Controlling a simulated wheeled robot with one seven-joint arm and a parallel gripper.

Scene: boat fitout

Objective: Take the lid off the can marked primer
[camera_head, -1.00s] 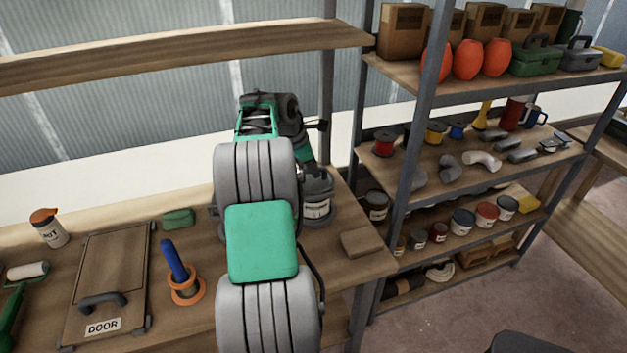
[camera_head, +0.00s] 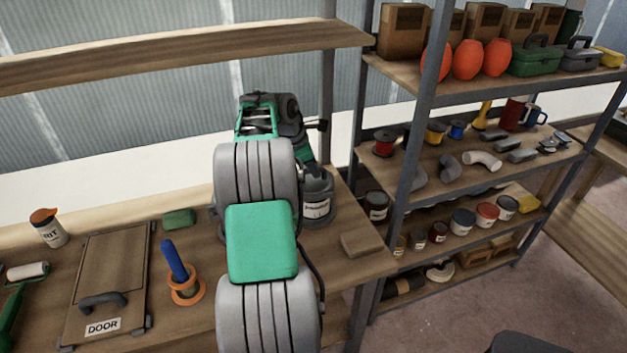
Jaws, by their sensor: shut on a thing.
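A grey can (camera_head: 318,210) with a white label stands upright at the back right of the workbench. The label's print is too small to read. My gripper (camera_head: 311,174) reaches down from my arm onto the top of this can and is shut on its lid. The fingertips and most of the lid are hidden by the wrist and are hard to make out. I cannot tell any gap between lid and can. A part of another grey thing shows left of my arm, mostly hidden.
On the bench (camera_head: 210,335) are a brown block (camera_head: 362,242), a green block (camera_head: 179,218), a blue-handled tool in an orange ring (camera_head: 186,283), a door panel (camera_head: 112,270), a bottle (camera_head: 48,229) and a roller (camera_head: 27,271). A loaded shelf rack (camera_head: 407,170) stands right. An overhead plank (camera_head: 180,45) runs behind.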

